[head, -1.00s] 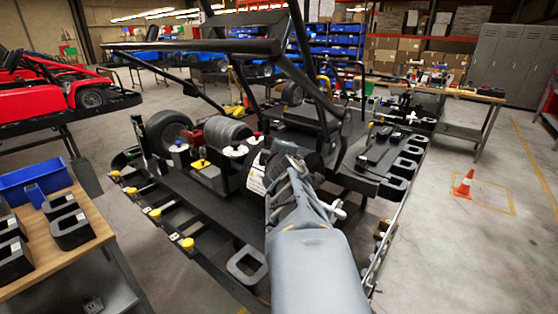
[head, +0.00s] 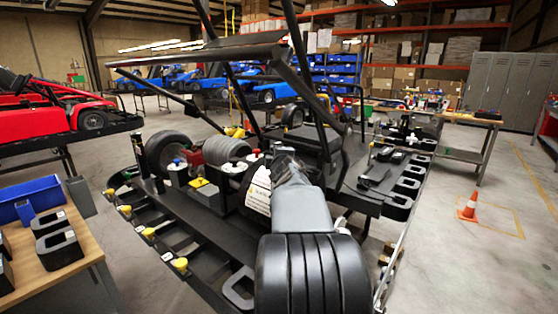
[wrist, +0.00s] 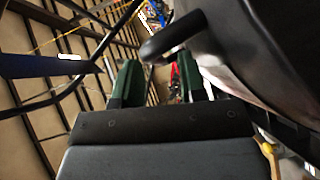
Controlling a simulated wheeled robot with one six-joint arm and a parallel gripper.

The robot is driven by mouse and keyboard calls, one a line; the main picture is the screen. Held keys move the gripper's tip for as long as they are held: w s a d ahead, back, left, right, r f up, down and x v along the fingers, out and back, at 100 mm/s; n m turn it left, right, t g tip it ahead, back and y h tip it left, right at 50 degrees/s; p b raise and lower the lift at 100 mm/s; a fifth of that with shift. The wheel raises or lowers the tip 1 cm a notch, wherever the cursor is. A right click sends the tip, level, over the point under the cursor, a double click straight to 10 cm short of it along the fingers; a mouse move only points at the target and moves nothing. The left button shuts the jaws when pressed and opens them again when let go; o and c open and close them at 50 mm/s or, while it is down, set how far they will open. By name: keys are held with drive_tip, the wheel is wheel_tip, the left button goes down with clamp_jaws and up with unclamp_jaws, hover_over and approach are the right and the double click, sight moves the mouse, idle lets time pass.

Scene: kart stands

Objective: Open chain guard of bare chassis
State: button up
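The bare chassis (head: 215,205), a black kart frame without bodywork, stands in the middle of the head view. On it is a dark rounded cover with a white printed label (head: 258,190), which looks like the chain guard. My arm partly hides it and hides my gripper in the head view. In the wrist view my gripper (wrist: 157,68) shows two dark green fingers standing apart. A black round-ended handle (wrist: 178,36) reaches across just beyond the fingertips from a big dark curved body (wrist: 245,50) at right. I cannot tell whether it lies between the fingers.
A black tubular frame (head: 215,50) rises over the chassis. A wooden bench with a blue bin (head: 28,197) and black holders stands at left. A red kart (head: 60,100) is behind it. An orange cone (head: 468,207) stands on open floor at right.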

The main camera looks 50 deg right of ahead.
drive_tip(key=shift+x, duration=0.95)
clamp_jaws()
